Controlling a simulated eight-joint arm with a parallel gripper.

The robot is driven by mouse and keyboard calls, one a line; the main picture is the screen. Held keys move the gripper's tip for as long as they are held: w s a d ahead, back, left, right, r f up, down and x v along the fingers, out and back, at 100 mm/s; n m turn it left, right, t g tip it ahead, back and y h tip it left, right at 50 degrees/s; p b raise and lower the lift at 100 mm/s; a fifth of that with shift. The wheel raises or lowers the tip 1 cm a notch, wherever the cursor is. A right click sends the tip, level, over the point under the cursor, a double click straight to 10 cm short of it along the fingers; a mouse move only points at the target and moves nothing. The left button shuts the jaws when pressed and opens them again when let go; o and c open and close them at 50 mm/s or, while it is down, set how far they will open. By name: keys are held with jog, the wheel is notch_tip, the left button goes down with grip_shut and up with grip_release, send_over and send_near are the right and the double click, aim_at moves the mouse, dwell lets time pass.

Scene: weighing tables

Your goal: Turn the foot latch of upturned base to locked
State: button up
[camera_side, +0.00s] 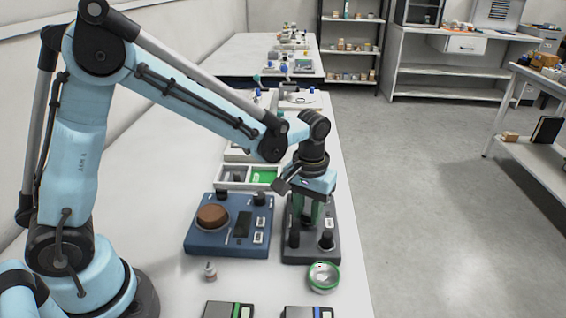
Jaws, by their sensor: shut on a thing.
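The upturned base appears to be the dark grey slab (310,255) on the white table, right of the blue unit. Two dark knob-like feet, a left one (293,240) and a right one (326,240), stand up near its front edge. My gripper (309,222) points down over the middle and rear of this slab. Its jaws are shut on a small part there, apparently the foot latch, which the jaws and wrist mostly hide. I cannot read the latch's position. A small white label (329,223) shows beside the jaws.
The blue unit (228,246) with a brown disc (212,216) stands close on the left. A divided tray (232,186) is behind. The table's right edge is near the slab.

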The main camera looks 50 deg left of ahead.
aim_at(307, 215)
jog(key=n, duration=0.5)
jog(key=shift+n, duration=0.3)
dwell(0.4)
jog(key=o, duration=1.1)
jog(key=shift+c, duration=0.2)
notch_tip(307, 215, up, 12)
jog(key=s+a+f+m+t, duration=0.2)
jog(key=s+a+m+t, duration=0.5)
jog(key=s+m, duration=0.2)
jog(key=shift+s, duration=0.95)
